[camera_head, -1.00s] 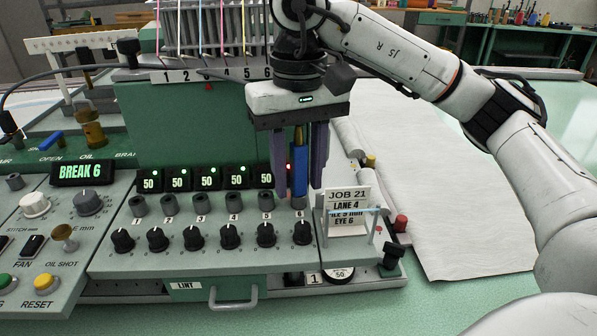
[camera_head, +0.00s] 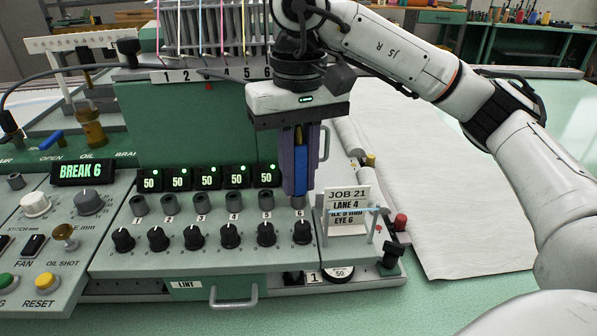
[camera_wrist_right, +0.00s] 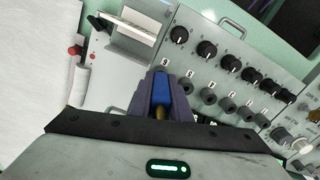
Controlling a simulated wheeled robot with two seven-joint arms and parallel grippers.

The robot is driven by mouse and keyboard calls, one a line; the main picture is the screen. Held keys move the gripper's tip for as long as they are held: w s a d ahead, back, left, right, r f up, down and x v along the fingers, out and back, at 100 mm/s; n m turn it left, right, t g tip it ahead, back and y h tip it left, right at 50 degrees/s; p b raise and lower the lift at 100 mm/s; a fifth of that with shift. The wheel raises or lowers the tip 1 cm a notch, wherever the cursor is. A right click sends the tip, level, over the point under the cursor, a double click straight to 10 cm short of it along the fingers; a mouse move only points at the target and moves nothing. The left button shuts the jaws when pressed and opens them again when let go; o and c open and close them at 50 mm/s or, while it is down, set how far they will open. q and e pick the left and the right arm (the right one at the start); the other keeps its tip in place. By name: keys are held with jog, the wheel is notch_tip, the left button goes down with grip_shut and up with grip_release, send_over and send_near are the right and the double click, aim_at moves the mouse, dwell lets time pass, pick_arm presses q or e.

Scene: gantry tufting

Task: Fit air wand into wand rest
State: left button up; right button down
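A blue upright piece with a brass-coloured top (camera_head: 300,172), which looks like the air wand, stands between the purple fingers of my right gripper (camera_head: 299,185). The fingers are shut on it, one on each side. In the right wrist view the blue piece (camera_wrist_right: 161,88) shows between the fingertips. Its lower end is at the panel's position 6, just above the sixth black knob (camera_head: 303,232). The fingers hide what lies behind there, so I cannot tell whether it sits in a socket. I cannot pick out the wand rest for sure. My left gripper is out of view.
Grey sockets (camera_head: 235,201) and black knobs (camera_head: 234,236) line the sloping panel to the left. A JOB 21 card (camera_head: 348,195) stands close on the right, with a bar on posts before it. White cloth (camera_head: 430,180) lies beyond.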

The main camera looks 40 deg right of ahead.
aim_at(299, 143)
jog(key=c, duration=2.4)
grip_release()
jog(key=shift+c, duration=0.2)
grip_shut()
jog(key=shift+r, duration=0.1)
jog(key=shift+r, duration=0.1)
jog(key=shift+r+p, duration=1.7)
jog(key=shift+p, duration=0.2)
